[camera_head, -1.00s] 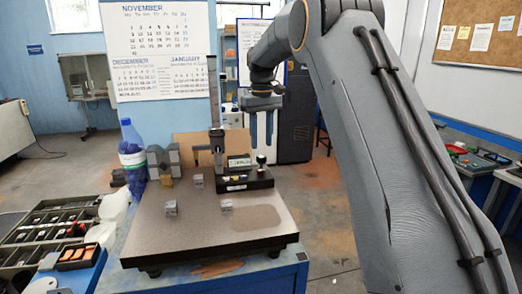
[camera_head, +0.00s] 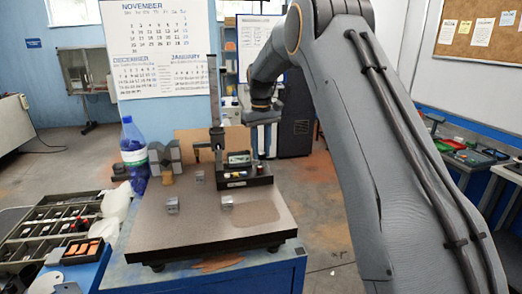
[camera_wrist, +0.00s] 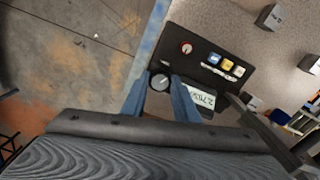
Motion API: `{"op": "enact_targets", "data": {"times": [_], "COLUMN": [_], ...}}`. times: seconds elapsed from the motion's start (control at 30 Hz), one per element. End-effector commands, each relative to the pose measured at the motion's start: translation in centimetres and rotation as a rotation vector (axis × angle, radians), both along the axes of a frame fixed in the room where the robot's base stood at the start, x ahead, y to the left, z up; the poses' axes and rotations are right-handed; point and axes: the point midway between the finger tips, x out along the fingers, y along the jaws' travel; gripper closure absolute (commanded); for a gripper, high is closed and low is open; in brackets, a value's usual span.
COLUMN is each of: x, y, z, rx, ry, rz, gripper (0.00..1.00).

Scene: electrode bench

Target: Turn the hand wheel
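The black round hand wheel (camera_wrist: 160,82) sits at one end of the dark base of a measuring stand (camera_wrist: 211,67), beside its lit display (camera_wrist: 203,101). In the wrist view my gripper (camera_wrist: 158,79) has its two blue fingers apart, one on each side of the wheel. I cannot tell whether they touch it. In the head view my gripper (camera_head: 264,134) is down at the right end of the stand (camera_head: 243,178), and the wheel is hard to make out there. The stand's upright column rises left of my gripper.
The stand is on a brown plate (camera_head: 185,232) with small metal blocks (camera_head: 172,205). A blue bottle (camera_head: 133,155) and grey V-shaped blocks (camera_head: 166,155) stand at its left. A tool tray (camera_head: 50,228) lies further left. Open floor lies right of the plate.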

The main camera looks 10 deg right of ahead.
Motion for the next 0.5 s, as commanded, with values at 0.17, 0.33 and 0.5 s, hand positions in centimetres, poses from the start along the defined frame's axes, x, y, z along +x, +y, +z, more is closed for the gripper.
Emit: {"op": "enact_targets", "data": {"times": [0.17,0.33,0.5], "x": [0.02,0.05,0.08], "y": [0.02,0.01,0.01], "z": [0.03,0.02,0.01], "rx": [0.0,0.0,0.0], "ry": [0.0,-0.001,-0.001], "rz": [-0.025,-0.099,-0.225], "gripper": [0.95,0.95,0.95]}}
